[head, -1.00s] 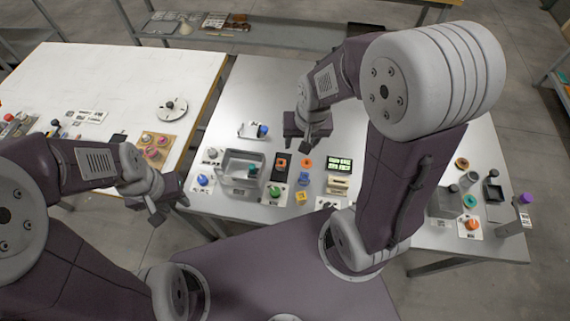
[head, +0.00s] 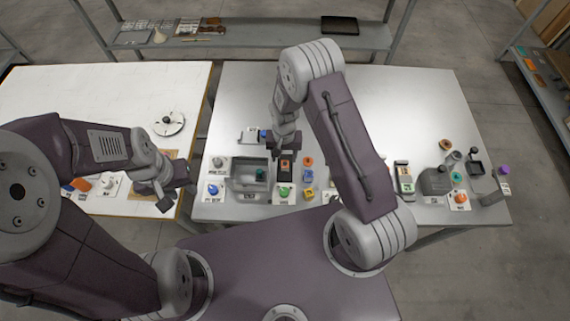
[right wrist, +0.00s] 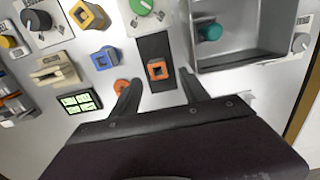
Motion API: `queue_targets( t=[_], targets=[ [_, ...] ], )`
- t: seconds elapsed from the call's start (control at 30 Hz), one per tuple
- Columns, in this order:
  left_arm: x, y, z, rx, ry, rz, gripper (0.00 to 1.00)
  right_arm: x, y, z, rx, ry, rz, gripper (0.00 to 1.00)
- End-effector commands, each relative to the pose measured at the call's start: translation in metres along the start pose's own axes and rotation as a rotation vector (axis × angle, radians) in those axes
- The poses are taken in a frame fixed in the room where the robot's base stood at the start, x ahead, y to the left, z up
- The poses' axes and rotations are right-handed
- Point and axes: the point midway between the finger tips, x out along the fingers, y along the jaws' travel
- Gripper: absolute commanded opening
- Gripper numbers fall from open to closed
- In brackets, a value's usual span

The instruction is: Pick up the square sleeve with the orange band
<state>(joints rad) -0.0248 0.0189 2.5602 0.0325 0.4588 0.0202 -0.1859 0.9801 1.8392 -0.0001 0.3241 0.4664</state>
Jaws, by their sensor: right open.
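The square sleeve with an orange band (right wrist: 157,70) stands on a dark mat (right wrist: 150,45) in the right wrist view; it also shows in the head view (head: 284,164). My right gripper (right wrist: 160,77) is open and empty, with its two fingers on either side of the sleeve in the picture. I cannot tell how high the fingertips are above it. In the head view the right gripper (head: 285,153) is just behind the mat. My left gripper (head: 176,195) is open and empty, off the front left of the grey table.
A grey bin (right wrist: 235,45) holding a teal piece stands right of the mat in the wrist view. A second orange piece (right wrist: 121,86) is close by the left finger. Blue (right wrist: 104,58) and yellow (right wrist: 88,15) square pieces and a green knob (right wrist: 141,5) stand nearby.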

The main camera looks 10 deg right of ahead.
Motion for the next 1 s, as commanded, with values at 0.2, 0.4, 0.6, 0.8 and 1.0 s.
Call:
queue_targets(
  t=[0.2,0.4,0.6,0.8,1.0],
  targets=[
    [-0.010,0.000,-0.001,0.000,0.000,0.000,0.36,0.016,0.002,0.001,0.000,-0.004,0.002,0.53],
    [-0.016,0.000,-0.002,0.000,0.000,0.000,0.36,0.048,0.003,0.000,0.000,0.000,0.000,0.53],
    [-0.015,0.000,-0.002,0.000,0.000,0.000,0.36,0.053,0.002,-0.001,0.000,0.002,-0.001,0.53],
    [-0.015,0.000,-0.002,0.000,0.000,0.000,0.36,0.053,0.002,-0.001,0.000,0.002,-0.001,0.14],
    [-0.015,0.000,-0.002,0.000,0.000,0.000,0.36,0.052,0.002,-0.001,0.000,0.002,-0.001,0.00]
  ],
)
